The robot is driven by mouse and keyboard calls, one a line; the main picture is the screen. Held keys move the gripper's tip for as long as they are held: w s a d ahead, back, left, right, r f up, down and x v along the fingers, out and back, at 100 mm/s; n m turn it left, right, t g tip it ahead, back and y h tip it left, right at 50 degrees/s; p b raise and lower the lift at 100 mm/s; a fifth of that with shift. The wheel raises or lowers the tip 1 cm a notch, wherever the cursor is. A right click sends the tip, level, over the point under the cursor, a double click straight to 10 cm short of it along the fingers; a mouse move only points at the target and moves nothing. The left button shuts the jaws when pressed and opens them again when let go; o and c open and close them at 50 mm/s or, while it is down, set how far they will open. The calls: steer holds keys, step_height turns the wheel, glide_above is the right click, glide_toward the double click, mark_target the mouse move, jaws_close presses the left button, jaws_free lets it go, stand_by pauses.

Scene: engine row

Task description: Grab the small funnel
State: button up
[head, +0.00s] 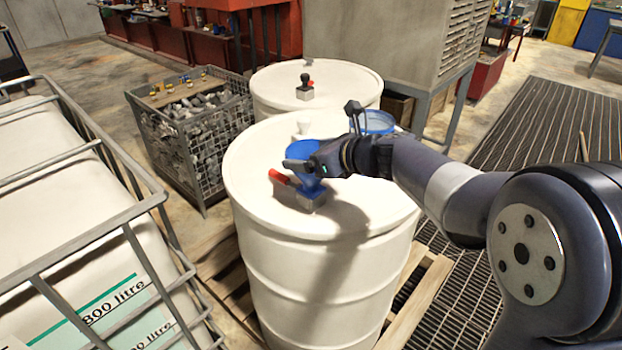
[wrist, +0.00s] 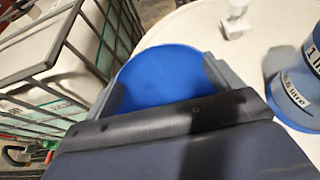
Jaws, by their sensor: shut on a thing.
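A small blue funnel (head: 301,151) is on top of the near white drum (head: 300,255), standing at a grey fitting with a red lever (head: 279,177). My gripper (head: 300,164) reaches in from the right and is shut on the funnel. In the wrist view the blue funnel (wrist: 165,66) lies between the two grey fingers of my gripper (wrist: 160,88). My gripper hides part of the funnel. I cannot tell whether the funnel's lower end is in the fitting or just above it.
A blue measuring jug (head: 378,122) stands on the same drum behind my wrist, near a small white fitting (head: 303,126). A second white drum (head: 340,88) with a black-knobbed valve stands behind. A caged tank (head: 60,190) is at left, a wire crate (head: 195,125) at back left.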

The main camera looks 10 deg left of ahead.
steer(key=c, duration=0.5)
steer(key=shift+r, duration=0.2)
steer(key=shift+c, duration=0.2)
